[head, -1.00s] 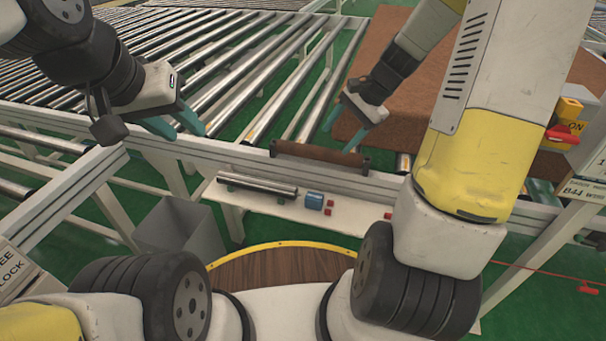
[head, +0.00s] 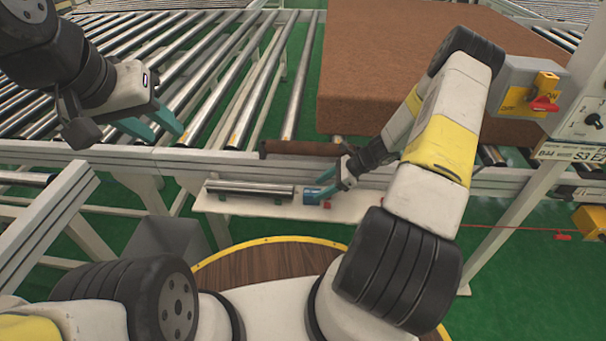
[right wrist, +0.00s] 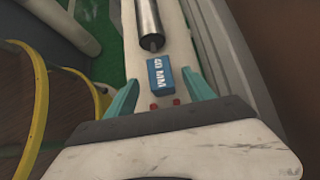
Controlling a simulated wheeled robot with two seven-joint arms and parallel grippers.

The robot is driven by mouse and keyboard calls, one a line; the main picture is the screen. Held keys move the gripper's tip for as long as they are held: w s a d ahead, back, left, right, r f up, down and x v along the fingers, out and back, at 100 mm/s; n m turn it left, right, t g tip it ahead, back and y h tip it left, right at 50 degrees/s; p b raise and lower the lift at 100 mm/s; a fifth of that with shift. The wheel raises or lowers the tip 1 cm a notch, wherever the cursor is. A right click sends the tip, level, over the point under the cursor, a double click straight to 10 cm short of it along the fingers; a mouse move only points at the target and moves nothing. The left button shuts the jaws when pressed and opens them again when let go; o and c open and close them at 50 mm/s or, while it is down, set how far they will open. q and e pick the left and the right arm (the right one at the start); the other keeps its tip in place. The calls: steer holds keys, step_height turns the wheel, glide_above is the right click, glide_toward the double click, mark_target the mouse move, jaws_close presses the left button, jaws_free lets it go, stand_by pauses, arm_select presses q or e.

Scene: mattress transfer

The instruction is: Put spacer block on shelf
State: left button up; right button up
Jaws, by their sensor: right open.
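The blue spacer block (right wrist: 161,80), with white "MM" lettering, lies on the narrow white shelf (head: 240,207) below the conveyor rail. In the head view the block (head: 310,197) is partly covered by my right gripper (head: 322,184). My right gripper is open; in the right wrist view its teal fingers (right wrist: 160,88) show on either side of the block's near part. A visible gap separates each finger from the block, and I cannot tell the gripper's height above it. My left gripper (head: 155,124) is open and empty above the conveyor rollers.
A steel roller (head: 250,189) lies on the shelf left of the block. It also shows in the right wrist view (right wrist: 148,20). Small red pieces (right wrist: 165,104) are near the block. A brown roller (head: 300,148) sits at the rail. A large brown mattress (head: 440,70) lies behind.

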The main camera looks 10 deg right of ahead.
mark_target(314, 192)
steer(key=x, duration=0.4)
steer(key=shift+a+f, duration=0.25)
steer(key=shift+a, duration=0.05)
jaws_close()
